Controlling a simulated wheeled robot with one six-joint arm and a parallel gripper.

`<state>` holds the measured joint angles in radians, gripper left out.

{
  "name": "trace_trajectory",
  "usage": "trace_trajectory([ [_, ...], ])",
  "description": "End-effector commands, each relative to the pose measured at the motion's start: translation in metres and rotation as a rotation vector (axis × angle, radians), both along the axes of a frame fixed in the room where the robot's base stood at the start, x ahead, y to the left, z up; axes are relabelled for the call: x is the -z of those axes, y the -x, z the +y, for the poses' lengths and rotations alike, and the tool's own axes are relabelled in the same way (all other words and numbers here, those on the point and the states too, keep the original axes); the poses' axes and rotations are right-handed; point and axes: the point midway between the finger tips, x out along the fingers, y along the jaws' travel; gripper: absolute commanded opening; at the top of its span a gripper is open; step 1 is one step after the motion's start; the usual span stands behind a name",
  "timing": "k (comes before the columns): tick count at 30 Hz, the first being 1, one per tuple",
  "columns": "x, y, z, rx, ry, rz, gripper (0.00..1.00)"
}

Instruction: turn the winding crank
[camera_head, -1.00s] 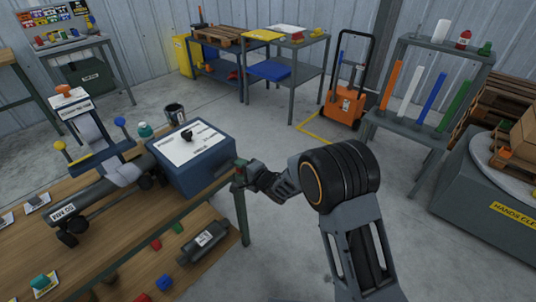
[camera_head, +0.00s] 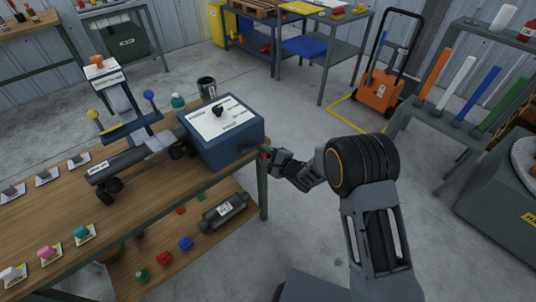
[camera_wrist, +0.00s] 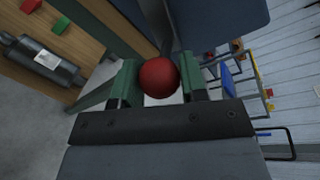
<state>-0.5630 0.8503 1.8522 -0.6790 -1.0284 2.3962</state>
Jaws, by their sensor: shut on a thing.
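The red ball knob of the winding crank (camera_wrist: 158,77) sits between the green fingers of my gripper (camera_wrist: 157,84) in the wrist view. The fingers are closed on its two sides. In the head view my gripper (camera_head: 268,153) is at the right side of the blue box (camera_head: 222,140), by the bench's right corner. The box has a white labelled top with a small black knob. In the head view, the crank is mostly hidden by my gripper and the box.
Another muffler (camera_head: 224,210) and coloured blocks lie on the lower shelf. An orange hand truck (camera_head: 381,92) and a rack of coloured tubes (camera_head: 459,95) stand behind. Floor around my arm is clear.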

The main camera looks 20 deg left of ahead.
Motion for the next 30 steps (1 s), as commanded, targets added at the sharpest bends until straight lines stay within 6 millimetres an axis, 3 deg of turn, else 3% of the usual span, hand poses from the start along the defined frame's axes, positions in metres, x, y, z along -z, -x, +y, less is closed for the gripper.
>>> trace_trajectory([
  [8,0.002,0.003,0.001,-0.008,0.005,0.001,0.0],
  [9,0.002,0.003,0.0,-0.008,0.005,0.001,0.4],
  [16,0.001,0.0,-0.001,-0.001,0.002,-0.001,0.62],
  [25,0.0,0.0,-0.004,0.002,0.001,-0.002,0.64],
  [30,-0.004,0.007,-0.021,0.005,0.002,-0.001,0.64],
])
